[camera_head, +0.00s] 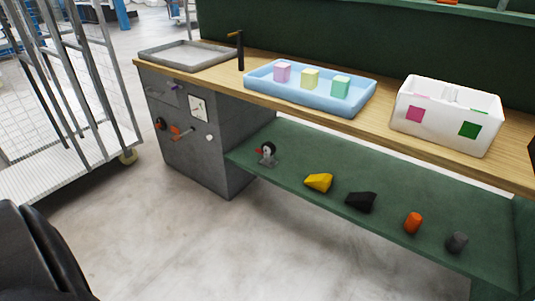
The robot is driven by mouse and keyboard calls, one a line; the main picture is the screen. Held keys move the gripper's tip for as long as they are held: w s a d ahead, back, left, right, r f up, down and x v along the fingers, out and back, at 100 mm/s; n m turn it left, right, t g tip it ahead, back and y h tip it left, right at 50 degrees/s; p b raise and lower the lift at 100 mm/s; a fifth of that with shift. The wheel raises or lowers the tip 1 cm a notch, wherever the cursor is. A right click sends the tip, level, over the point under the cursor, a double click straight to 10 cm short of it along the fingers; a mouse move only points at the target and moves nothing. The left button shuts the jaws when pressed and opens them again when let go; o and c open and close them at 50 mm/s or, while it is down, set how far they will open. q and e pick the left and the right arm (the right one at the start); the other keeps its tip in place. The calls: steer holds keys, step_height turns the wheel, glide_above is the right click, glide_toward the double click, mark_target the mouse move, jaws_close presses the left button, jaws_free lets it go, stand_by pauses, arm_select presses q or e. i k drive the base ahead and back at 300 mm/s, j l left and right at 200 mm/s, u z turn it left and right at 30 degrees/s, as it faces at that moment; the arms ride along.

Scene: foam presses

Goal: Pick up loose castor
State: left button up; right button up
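A small castor (267,152) with a dark wheel, a pale hub and a bit of red stands on the green lower shelf (330,160) under the bench, near the shelf's left end. It is apart from the other items on the shelf. Neither of my grippers is in view. A dark shape at the bottom left may be part of my own body.
The shelf also holds a yellow wedge (319,182), a black wedge (361,202), an orange piece (413,223) and a grey piece (457,242). A blue tray (300,97) and white bin (446,141) stand above. A cage trolley (75,165) is left; the floor ahead is clear.

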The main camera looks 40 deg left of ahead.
mark_target(269, 149)
steer(key=i+j, duration=0.6)
steer(key=j, duration=0.2)
steer(key=i+j, duration=0.6)
steer(key=j, duration=0.15)
steer(key=i+j, duration=0.6)
steer(key=j, duration=0.2)
steer(key=k+j+u, duration=0.05)
